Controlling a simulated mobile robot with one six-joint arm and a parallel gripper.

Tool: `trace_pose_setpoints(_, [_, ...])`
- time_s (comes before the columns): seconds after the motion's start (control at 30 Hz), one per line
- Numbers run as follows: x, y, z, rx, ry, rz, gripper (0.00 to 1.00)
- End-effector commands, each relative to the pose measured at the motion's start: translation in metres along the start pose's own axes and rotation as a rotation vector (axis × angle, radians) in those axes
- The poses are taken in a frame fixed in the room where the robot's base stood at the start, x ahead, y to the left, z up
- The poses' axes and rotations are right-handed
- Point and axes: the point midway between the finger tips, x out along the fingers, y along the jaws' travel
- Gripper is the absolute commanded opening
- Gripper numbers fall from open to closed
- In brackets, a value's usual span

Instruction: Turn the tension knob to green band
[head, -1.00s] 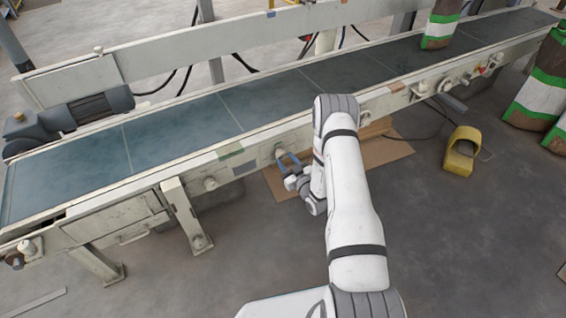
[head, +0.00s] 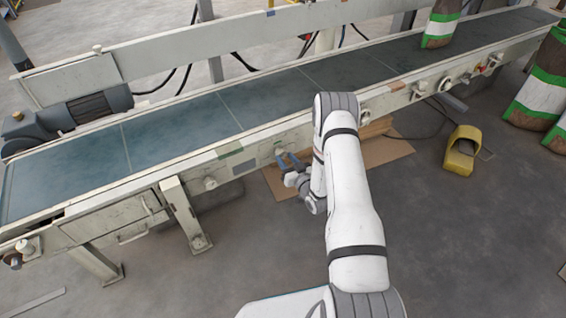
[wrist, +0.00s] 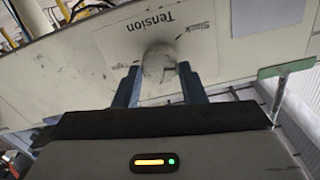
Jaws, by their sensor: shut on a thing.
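The tension knob (wrist: 159,63) is a pale, worn round knob on the cream side rail of the conveyor. In the wrist view it sits beside the upside-down words "Tension" and "Slack", with a fainter word on its left. The blue fingers of my gripper (wrist: 160,84) are shut on the knob, one on each side. In the head view my gripper (head: 287,161) reaches the rail beside the knob (head: 279,151). I cannot make out a green band around the knob or where its pointer stands.
A green patch (wrist: 287,68) lies on the rail to the knob's right in the wrist view. The dark conveyor belt (head: 180,125) runs above. Cardboard (head: 385,152) lies on the floor below. A yellow foot pedal (head: 462,152) stands right, and filled bags (head: 538,95) stand further right.

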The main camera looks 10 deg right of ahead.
Motion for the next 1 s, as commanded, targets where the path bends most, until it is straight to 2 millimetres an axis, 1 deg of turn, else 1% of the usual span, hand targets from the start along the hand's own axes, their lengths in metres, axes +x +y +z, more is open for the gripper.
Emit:
trace_pose_setpoints(0.03, [-0.0021, -0.0041, 0.0049, 0.048, -0.01, -0.009, 0.14])
trace_pose_setpoints(1.0, [-0.0025, -0.0043, 0.0055, 0.967, -0.016, -0.002, 0.14])
